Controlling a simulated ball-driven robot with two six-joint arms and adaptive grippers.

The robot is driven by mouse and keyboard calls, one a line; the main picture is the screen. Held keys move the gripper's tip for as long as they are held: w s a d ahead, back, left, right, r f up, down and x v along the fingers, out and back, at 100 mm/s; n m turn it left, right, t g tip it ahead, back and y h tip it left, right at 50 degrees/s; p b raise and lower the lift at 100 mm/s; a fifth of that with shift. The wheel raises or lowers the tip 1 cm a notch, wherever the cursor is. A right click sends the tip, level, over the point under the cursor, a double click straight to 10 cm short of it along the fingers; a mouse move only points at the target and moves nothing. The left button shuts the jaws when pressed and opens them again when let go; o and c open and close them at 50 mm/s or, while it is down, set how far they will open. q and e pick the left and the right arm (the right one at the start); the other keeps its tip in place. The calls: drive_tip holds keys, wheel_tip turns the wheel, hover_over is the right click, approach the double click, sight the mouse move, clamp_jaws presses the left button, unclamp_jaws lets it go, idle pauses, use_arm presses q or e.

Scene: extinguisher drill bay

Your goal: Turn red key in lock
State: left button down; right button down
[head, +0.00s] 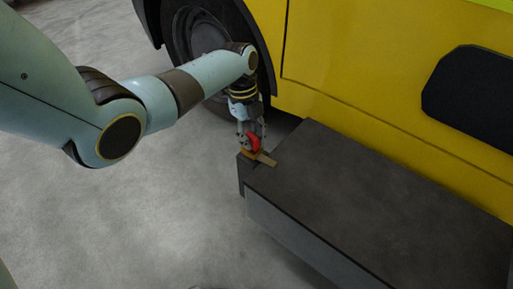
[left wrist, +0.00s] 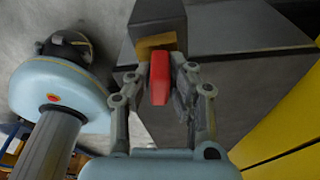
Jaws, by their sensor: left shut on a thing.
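The red key (head: 254,143) stands at the near left corner of a dark grey bench, at a small brass-coloured lock (head: 265,159). My left gripper (head: 251,140) reaches down from above and is shut on the key. In the left wrist view the red key (left wrist: 160,78) sits between the two fingers (left wrist: 161,88), with the brass lock (left wrist: 156,44) just beyond it. How deep the key sits in the lock is hidden. My right gripper is in neither view.
The dark grey bench (head: 370,200) stretches to the right with a bare top. A yellow vehicle (head: 360,80) with a wheel (head: 200,40) stands close behind it. The grey concrete floor (head: 130,220) is open on the left.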

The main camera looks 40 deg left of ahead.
use_arm(q)
drive_tip(key=c, duration=1.2)
unclamp_jaws()
drive_tip(key=shift+o, duration=0.2)
